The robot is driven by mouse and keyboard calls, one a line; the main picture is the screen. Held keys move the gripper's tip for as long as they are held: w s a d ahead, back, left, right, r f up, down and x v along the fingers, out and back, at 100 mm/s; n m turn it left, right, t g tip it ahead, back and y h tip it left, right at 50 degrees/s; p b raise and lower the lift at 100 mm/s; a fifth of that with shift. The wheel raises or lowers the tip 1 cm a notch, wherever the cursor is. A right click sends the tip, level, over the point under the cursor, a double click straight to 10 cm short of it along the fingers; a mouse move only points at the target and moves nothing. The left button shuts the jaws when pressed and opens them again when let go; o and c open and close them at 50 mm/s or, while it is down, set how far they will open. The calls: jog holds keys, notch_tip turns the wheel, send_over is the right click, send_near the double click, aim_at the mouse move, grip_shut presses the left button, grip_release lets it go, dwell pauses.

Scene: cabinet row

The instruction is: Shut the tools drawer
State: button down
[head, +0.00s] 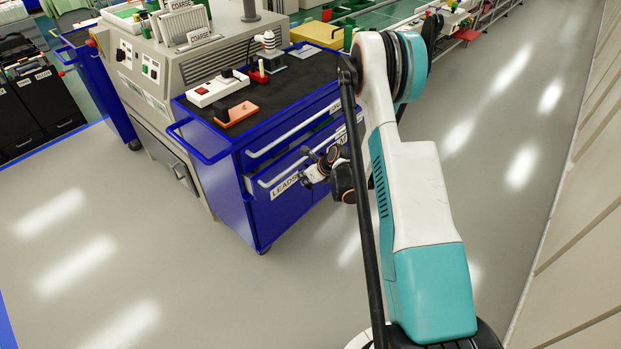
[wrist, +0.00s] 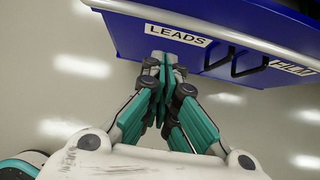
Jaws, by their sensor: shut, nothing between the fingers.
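A blue cabinet (head: 225,200) stands left of my arm, with a dark top. Its front has an upper drawer handle (head: 295,132) and a lower drawer handle (head: 285,172), both long white bars. The drawer labels are too small or covered to read, so I cannot tell which one is the tools drawer. My gripper (head: 306,178) is in front of the lower part of the cabinet, near the LEADS label (head: 285,187). In the wrist view my gripper (wrist: 161,62) has its fingers together and empty, just below the LEADS label (wrist: 178,34). My wrist hides part of the front.
A white-and-red box (head: 215,90), an orange item (head: 237,114) and a small red stand (head: 259,72) sit on the cabinet top. A grey machine (head: 185,65) stands behind. A side rail (head: 200,150) juts from the left. The floor at right is clear.

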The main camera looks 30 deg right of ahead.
aim_at(288, 170)
jog(key=w, duration=0.1)
jog(key=w+a+b, duration=0.1)
jog(key=w, duration=0.2)
jog(key=shift+a+f, duration=0.15)
jog(key=shift+f, duration=0.25)
jog(key=w, duration=0.1)
jog(key=w+a, duration=0.1)
jog(key=w, duration=0.2)
jog(key=shift+a, duration=0.3)
jog(key=shift+s+d, duration=0.1)
jog(key=shift+d, duration=0.05)
